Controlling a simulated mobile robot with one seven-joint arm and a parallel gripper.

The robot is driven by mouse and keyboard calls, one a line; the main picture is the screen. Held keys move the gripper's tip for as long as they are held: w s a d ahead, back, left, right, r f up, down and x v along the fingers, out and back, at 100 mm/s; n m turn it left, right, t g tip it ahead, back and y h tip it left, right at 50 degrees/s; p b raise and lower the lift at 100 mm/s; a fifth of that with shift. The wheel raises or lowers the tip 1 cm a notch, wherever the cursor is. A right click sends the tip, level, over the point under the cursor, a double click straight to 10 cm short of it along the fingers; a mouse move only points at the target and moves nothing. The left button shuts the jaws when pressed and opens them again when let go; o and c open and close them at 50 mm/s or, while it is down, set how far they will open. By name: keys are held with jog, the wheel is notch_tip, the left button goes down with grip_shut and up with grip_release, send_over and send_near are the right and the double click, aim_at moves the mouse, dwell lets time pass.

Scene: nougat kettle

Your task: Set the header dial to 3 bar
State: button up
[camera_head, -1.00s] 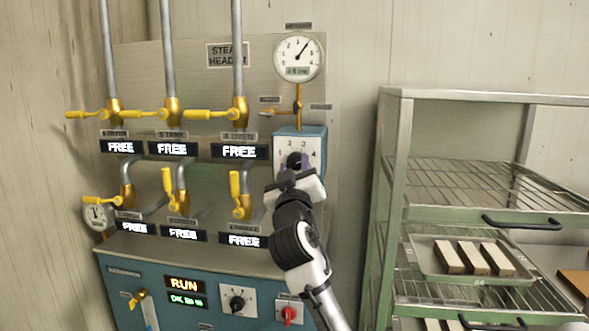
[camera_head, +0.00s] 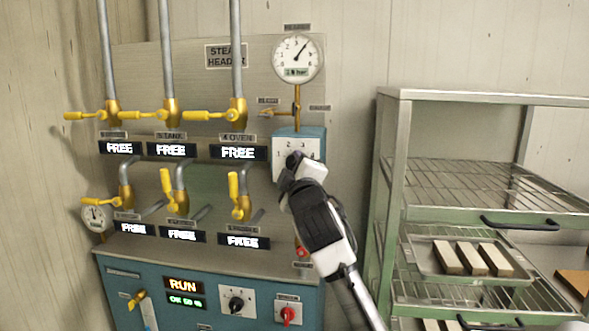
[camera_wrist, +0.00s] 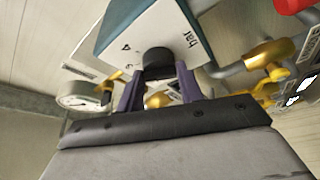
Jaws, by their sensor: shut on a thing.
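The header dial is a black knob (camera_wrist: 158,62) on a white numbered plate (camera_head: 310,147) fixed to a blue box (camera_head: 315,131). In the wrist view, my gripper (camera_wrist: 160,88) has its two purple-grey fingers on either side of the knob and is shut on it. The marks "4" and "bar" show on the plate there. In the head view, my gripper (camera_head: 291,170) covers the knob's lower part, so its pointer cannot be read. The round gauge (camera_head: 298,58) above has its needle pointing up and right; its small green display is too blurred to read surely.
Yellow-handled valves (camera_head: 172,112) and "FREE" displays (camera_head: 238,152) fill the panel left of my arm. A red knob (camera_head: 288,314) and a black knob (camera_head: 236,302) sit on the lower cabinet. A green-framed rack (camera_head: 400,180) with a tray of bars stands at the right.

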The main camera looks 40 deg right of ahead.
jog(key=shift+n, duration=0.4)
jog(key=o, duration=1)
jog(key=b+v, duration=0.5)
jog(key=v, duration=0.9)
jog(key=shift+d+r, duration=0.1)
jog(key=shift+r, duration=0.05)
